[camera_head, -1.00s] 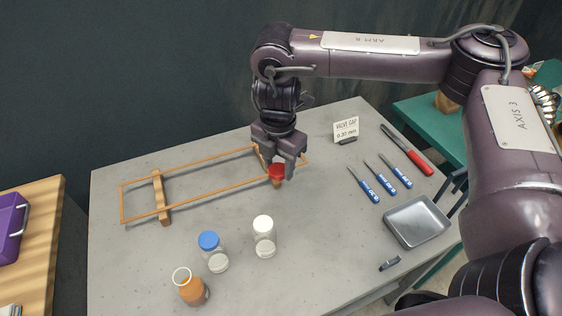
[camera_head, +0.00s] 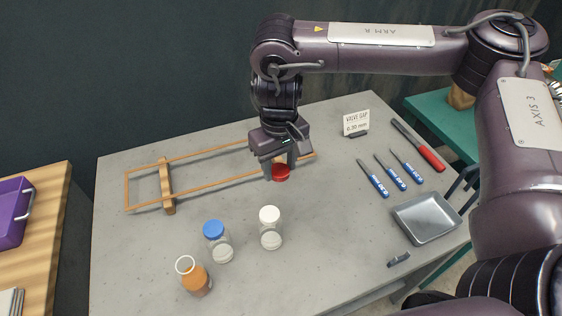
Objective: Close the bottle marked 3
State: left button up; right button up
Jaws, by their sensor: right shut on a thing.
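My right gripper (camera_head: 281,172) is shut on a red cap (camera_head: 282,174), near the right end of the wooden rack. I cannot read a number on any bottle. My left gripper is not in view.
The long wooden rack (camera_head: 167,188) lies behind the bottles. At the right of the grey table (camera_head: 320,240) are several blue-handled tools (camera_head: 372,178), a red-handled tool (camera_head: 431,158), a metal tray (camera_head: 428,218) and a small sign (camera_head: 356,122). The middle is clear.

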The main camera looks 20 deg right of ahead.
aim_at(192, 276)
jog(key=u, duration=1.35)
jog(key=k+l, duration=0.25)
jog(key=k, duration=0.15)
jog(key=k+l, duration=0.25)
jog(key=k, duration=0.15)
jog(key=k+l, duration=0.25)
jog(key=k+u, duration=0.05)
jog(key=k, duration=0.05)
